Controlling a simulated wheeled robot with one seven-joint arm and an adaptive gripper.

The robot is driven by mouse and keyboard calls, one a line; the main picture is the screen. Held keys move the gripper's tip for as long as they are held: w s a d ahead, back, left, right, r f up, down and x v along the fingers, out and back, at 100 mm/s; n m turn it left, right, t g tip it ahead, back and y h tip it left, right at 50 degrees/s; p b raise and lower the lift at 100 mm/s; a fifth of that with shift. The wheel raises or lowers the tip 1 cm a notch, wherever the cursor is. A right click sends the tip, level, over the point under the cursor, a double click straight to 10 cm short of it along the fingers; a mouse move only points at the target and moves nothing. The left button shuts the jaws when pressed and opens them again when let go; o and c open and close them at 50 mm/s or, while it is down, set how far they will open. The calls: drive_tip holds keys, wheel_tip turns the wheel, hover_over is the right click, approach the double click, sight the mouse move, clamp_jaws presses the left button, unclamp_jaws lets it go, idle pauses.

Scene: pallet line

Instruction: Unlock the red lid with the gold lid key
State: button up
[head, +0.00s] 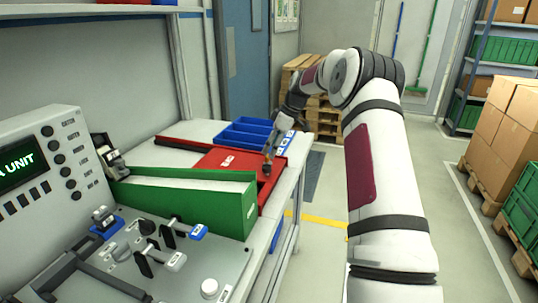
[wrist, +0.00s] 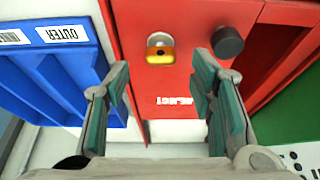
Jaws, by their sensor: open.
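The red lid (head: 226,161) lies on a red box on the bench in the head view, with white lettering on it. In the wrist view the red lid (wrist: 180,78) fills the middle. The gold lid key (wrist: 160,57) sits at a round silver lock on the lid; how far it is turned I cannot tell. A dark round knob (wrist: 228,42) stands to its right. My gripper (wrist: 161,76) is open and empty, its fingers apart on either side of the key in the picture, not touching it. In the head view my gripper (head: 268,168) is above the lid's right part, hiding the key.
Blue bins (head: 246,133) stand behind the lid and show at the left of the wrist view (wrist: 55,70). A green-walled box (head: 225,207) stands in front of it. A control panel (head: 45,165) with switches is at the left. The floor right of the bench is open.

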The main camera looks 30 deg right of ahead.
sight(269, 161)
drive_tip(key=shift+x, duration=1.9)
drive_tip(key=shift+c, duration=0.6)
drive_tip(key=c, duration=1)
